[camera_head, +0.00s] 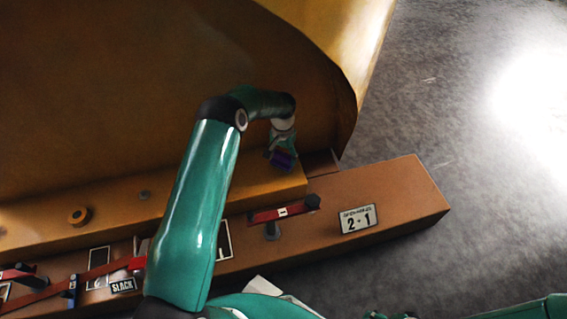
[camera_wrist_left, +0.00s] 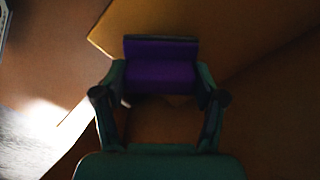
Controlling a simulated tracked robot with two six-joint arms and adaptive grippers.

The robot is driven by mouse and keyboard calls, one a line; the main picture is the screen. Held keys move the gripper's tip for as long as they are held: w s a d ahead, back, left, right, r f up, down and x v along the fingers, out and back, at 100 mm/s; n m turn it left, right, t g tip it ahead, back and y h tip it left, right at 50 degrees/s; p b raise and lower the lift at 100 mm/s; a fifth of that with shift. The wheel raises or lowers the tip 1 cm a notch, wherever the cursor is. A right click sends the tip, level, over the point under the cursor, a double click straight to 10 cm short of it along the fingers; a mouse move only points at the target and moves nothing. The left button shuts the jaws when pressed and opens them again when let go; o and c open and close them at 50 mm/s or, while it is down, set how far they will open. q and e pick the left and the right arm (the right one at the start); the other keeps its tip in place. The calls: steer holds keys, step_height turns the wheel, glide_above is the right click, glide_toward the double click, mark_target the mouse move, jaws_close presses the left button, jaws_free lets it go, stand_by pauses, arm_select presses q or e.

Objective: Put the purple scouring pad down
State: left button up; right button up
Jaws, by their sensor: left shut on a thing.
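The purple scouring pad (camera_head: 283,159) is at the end of my left arm, close above the right end of the yellow-brown ledge. In the left wrist view the pad (camera_wrist_left: 160,66) lies across the gap between the two fingers. My left gripper (camera_head: 281,151) is shut on it; the left wrist view shows the fingers (camera_wrist_left: 161,88) on either side of the pad. Whether the pad touches the surface under it cannot be told. Part of my right arm shows at the lower right of the head view, but its gripper cannot be made out.
A large yellow casting (camera_head: 120,90) rises behind the ledge (camera_head: 200,204). A brown beam (camera_head: 405,195) with a "2-1" plate (camera_head: 358,218) runs in front. More red tools (camera_head: 100,272) lie at the lower left. Grey floor is clear at right.

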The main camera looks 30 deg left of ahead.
mark_target(283, 161)
arm_select(q)
steer(key=shift+f+b, duration=0.4)
steer(key=shift+f, duration=1.3)
steer(key=shift+f, duration=0.2)
steer(key=o, duration=1)
steer(key=shift+r, duration=0.15)
steer(key=shift+r, duration=0.15)
step_height(283, 161, up, 12)
steer(key=p, duration=0.4)
